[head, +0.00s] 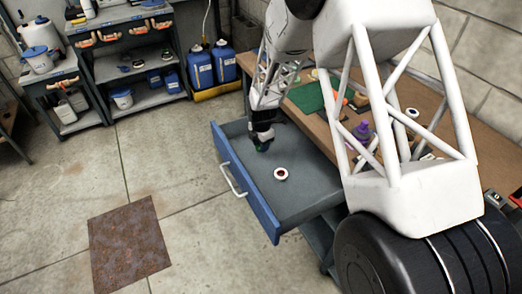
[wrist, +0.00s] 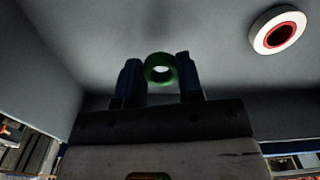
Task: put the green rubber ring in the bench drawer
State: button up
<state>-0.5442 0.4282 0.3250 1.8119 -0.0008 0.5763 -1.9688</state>
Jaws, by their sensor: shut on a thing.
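The green rubber ring (wrist: 160,69) is held between the two fingertips of my gripper (wrist: 158,80) in the wrist view. In the head view my gripper (head: 262,143) points down over the open bench drawer (head: 300,200), near its back left part. A small bit of green shows at the fingertips there. The drawer is pulled out, with a blue front and a pale handle. The wrist view shows the grey drawer floor and walls around the ring. Whether the ring touches the floor cannot be told.
A white ring with a red inner edge (head: 281,174) lies in the drawer, also seen in the wrist view (wrist: 277,30). The wooden bench top (head: 308,110) holds a green mat (head: 306,97), a purple item and other small things. A rusty plate (head: 128,243) lies on the open floor.

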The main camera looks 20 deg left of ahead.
jog(key=shift+f, duration=0.1)
dwell(0.3)
jog(key=shift+f, duration=1.7)
jog(key=shift+f, duration=0.15)
jog(key=o, duration=0.9)
notch_tip(320, 180, up, 12)
jog(key=shift+r, duration=0.15)
